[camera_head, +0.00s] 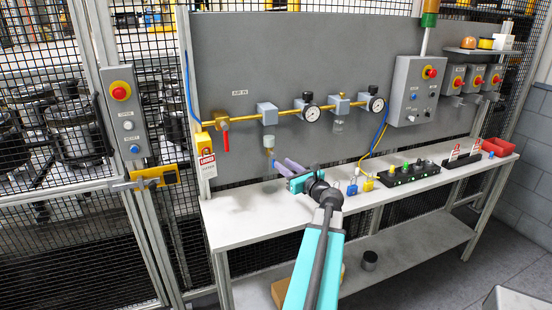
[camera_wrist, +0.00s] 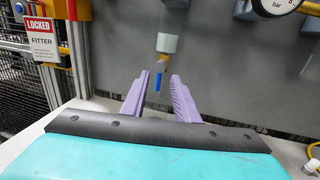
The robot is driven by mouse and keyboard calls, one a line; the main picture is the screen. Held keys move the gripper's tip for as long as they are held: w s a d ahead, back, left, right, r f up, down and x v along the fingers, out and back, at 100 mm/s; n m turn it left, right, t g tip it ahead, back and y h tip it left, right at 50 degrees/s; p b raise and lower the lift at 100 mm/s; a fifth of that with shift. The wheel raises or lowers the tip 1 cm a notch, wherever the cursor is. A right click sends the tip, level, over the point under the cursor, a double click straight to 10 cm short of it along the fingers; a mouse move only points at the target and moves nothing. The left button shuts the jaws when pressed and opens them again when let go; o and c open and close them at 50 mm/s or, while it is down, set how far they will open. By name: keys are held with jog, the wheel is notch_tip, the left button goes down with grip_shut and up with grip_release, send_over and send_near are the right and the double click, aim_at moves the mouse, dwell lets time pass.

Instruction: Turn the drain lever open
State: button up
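The drain lever is a small blue lever (camera_wrist: 157,83) that hangs down from a brass drain valve (camera_wrist: 161,63). The valve sits under a grey filter bowl (camera_wrist: 168,43) on the air line. In the head view the bowl (camera_head: 268,143) hangs at the left part of the grey panel, and the lever is small and close to my fingertips. My gripper (camera_wrist: 159,77) has two purple fingers, open and apart. In the wrist view the lever appears between the fingertips, with a gap on each side. In the head view my gripper (camera_head: 281,163) points at the valve from below right.
A brass pipe (camera_head: 247,119) with gauges (camera_head: 312,113) and a red-handled valve (camera_head: 226,141) runs along the panel. A red locked tag (camera_wrist: 40,38) hangs at left. The white bench (camera_head: 240,218) below is clear at its left; padlocks (camera_head: 368,185) and a black block (camera_head: 410,172) stand right.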

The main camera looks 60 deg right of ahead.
aim_at(274, 158)
jog(key=shift+p+x, duration=0.65)
jog(key=shift+x, duration=2.4)
grip_shut()
